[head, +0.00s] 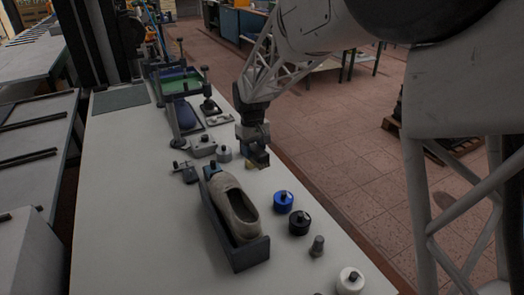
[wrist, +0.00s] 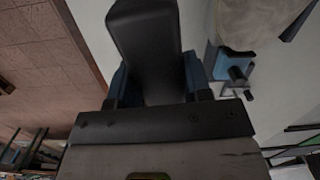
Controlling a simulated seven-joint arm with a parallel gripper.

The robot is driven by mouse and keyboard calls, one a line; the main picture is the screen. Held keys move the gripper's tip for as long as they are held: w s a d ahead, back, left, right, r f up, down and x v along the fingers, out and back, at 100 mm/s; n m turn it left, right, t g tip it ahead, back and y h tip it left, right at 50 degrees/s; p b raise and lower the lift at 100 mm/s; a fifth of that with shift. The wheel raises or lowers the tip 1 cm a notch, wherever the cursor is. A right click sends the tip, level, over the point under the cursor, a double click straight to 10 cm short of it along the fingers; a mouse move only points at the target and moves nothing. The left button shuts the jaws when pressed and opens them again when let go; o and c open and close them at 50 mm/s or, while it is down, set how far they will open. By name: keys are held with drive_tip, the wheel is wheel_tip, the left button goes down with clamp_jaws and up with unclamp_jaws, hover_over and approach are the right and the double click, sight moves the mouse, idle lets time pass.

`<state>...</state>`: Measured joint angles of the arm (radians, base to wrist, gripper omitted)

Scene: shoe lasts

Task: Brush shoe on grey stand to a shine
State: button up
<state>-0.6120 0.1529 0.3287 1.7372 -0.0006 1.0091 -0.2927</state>
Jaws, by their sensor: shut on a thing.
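A pale beige shoe (head: 229,200) sits on a dark grey stand (head: 250,256) in the middle of the white table in the head view. Part of the shoe (wrist: 252,22) and a blue and dark clamp piece (wrist: 234,72) show at the upper right of the wrist view. My gripper (head: 256,150) is above the table, beyond the shoe's far end and apart from it. In the wrist view its blue fingers (wrist: 152,84) are shut on a dark, round-ended block, apparently the brush (wrist: 146,38). Its bristles cannot be made out.
A blue jar (head: 283,202), a black jar (head: 299,222), a grey knobbed piece (head: 317,246) and a white jar (head: 349,281) stand right of the stand. The table's left front is clear.

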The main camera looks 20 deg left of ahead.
drive_tip(key=s+a+r+n+g+h, duration=0.2)
drive_tip(key=s+a+r+n, duration=0.2)
drive_tip(key=s+a+r, duration=0.3)
drive_tip(key=s+r, duration=0.1)
drive_tip(key=s, duration=0.2)
drive_tip(key=shift+s+a+r+n+h, duration=0.15)
drive_tip(key=shift+s+n+h, duration=0.15)
drive_tip(key=shift+s, duration=0.05)
hover_over(226, 184)
drive_tip(key=w+a, duration=0.1)
drive_tip(key=w, duration=0.1)
drive_tip(key=shift+s+a+f, duration=0.1)
drive_tip(key=shift+s+f, duration=0.05)
drive_tip(key=shift+f, duration=1.2)
drive_tip(key=shift+s+a+f, duration=0.1)
drive_tip(key=shift+f, duration=1.2)
drive_tip(key=shift+x, duration=1)
drive_tip(key=shift+w+a+f, duration=0.1)
drive_tip(key=shift+w+a, duration=0.35)
drive_tip(key=shift+w, duration=0.05)
